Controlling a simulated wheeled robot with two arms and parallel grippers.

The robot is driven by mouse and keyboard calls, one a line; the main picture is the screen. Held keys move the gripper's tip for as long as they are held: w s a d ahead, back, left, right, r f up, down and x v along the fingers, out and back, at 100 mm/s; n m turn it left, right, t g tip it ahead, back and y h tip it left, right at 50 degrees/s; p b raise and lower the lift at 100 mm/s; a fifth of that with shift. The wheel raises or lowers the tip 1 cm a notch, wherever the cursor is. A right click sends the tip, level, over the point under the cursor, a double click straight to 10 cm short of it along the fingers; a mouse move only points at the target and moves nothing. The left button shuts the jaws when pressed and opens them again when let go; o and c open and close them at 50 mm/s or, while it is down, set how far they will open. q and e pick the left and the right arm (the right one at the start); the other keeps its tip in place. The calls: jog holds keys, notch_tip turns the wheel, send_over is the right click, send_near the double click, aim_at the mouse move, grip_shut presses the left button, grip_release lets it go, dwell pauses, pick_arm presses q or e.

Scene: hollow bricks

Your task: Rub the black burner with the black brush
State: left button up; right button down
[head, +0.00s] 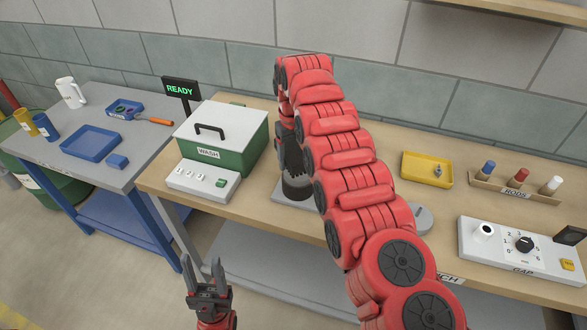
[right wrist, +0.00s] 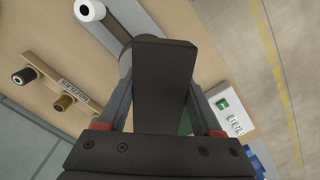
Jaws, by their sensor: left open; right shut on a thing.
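My right gripper (right wrist: 162,100) is shut on a dark, flat-faced block in the right wrist view, which I take to be the black brush (right wrist: 165,65). In the head view my red right arm reaches over the bench and its hand points down, mostly hidden by the arm. Below it a dark round body, apparently the black burner (head: 297,188), stands on a grey base plate (head: 283,196). I cannot tell whether brush and burner touch. My left gripper (head: 203,268) is open and empty, in front of the bench.
The green WASH box (head: 243,145) and its button panel (head: 203,183) stand left of the burner. A yellow tray (head: 427,169), the RODS holder (head: 515,192) and the GAP panel (head: 520,250) are on the right. A blue side table (head: 145,151) stands at left.

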aim_at(293, 151)
jog(key=shift+r, duration=2.35)
